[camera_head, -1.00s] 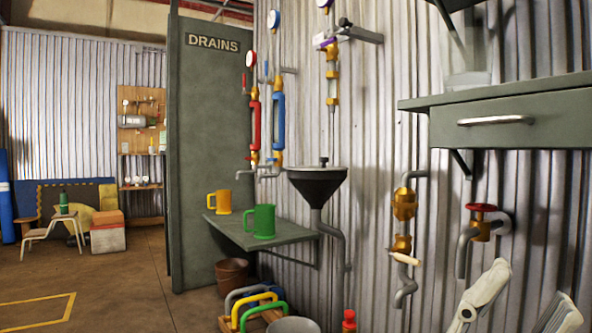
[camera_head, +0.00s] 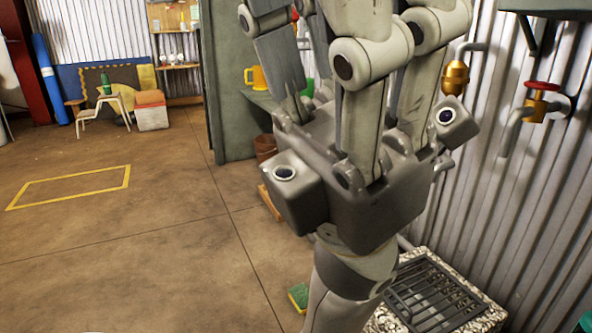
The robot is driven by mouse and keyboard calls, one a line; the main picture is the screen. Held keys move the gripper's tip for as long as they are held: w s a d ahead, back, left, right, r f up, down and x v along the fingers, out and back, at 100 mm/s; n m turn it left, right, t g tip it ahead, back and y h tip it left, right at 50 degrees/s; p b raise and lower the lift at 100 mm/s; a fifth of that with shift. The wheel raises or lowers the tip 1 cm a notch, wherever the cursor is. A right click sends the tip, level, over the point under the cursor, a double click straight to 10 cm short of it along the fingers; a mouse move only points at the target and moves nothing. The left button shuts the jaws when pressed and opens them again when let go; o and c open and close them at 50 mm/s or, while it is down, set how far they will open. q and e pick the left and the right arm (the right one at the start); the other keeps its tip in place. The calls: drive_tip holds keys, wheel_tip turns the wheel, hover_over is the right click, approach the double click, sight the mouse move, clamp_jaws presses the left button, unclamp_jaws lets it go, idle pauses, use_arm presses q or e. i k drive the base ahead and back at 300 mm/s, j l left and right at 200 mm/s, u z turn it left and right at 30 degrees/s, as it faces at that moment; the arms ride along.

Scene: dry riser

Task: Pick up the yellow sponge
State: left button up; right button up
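The yellow sponge (camera_head: 297,296) lies on the brown floor near the bottom middle of the head view. Its green face and a yellow edge show. My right arm covers or borders its right side. My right gripper (camera_head: 335,55) is large in the middle of the view, raised, with its fingers pointing up. The fingers stand apart and nothing shows between them; their tips run past the top edge. It is well above the sponge and not touching it. My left gripper is not in view.
A metal drain grate (camera_head: 436,297) in a speckled frame lies right of the sponge. A corrugated wall with a red-handled tap (camera_head: 540,103) stands at the right. A yellow mug (camera_head: 257,77) sits on a shelf behind my gripper. The floor (camera_head: 150,235) at left is clear.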

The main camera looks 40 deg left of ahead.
sight(298, 295)
drive_tip(key=j+u, duration=0.1)
drive_tip(key=u, duration=1.2)
